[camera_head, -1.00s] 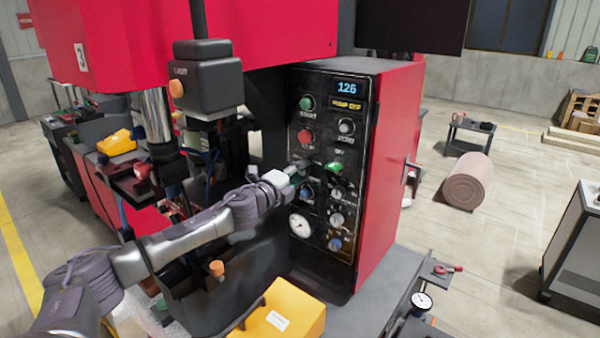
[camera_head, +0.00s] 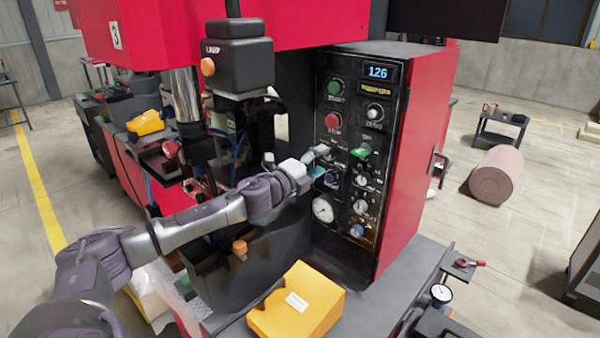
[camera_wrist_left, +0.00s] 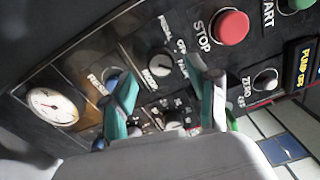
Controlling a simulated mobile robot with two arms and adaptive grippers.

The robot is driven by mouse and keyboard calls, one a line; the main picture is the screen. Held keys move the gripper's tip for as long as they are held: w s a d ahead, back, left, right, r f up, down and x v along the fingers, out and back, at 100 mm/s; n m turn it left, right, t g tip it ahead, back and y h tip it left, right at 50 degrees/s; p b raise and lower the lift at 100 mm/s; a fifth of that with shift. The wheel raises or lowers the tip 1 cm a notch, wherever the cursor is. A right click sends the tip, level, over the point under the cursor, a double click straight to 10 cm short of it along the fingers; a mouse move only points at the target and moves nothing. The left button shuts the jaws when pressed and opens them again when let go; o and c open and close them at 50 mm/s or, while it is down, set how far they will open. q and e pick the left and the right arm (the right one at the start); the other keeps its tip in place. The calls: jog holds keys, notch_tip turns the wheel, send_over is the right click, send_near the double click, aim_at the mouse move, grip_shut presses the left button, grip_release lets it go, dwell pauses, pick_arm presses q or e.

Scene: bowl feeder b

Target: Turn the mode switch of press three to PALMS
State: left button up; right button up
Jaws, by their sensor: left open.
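Press three (camera_head: 150,30) is the red machine with a white "3" label. Its black control panel (camera_head: 345,130) faces left. The mode switch (camera_wrist_left: 160,66), a dark round knob, shows in the left wrist view with PEDAL, OFF and a partly covered third label around it. I cannot tell firmly which label it points at. My left gripper (camera_head: 318,162) is at the panel in the head view and hides the switch there. In the left wrist view its two teal-tipped fingers (camera_wrist_left: 162,78) are open, one on each side of the knob in the picture; contact cannot be told. My right gripper is not in view.
The red STOP button (camera_wrist_left: 229,27), ZERO knob (camera_wrist_left: 265,80) and gauge (camera_wrist_left: 52,107) are close by on the panel. A green-lit switch (camera_head: 361,152) is right of the gripper. A yellow box (camera_head: 310,318) stands below.

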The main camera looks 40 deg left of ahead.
pick_arm(q)
jog(key=s, duration=0.8)
jog(key=shift+s+a+f, duration=0.15)
jog(key=shift+s+a, duration=0.15)
jog(key=shift+s, duration=0.1)
dwell(0.4)
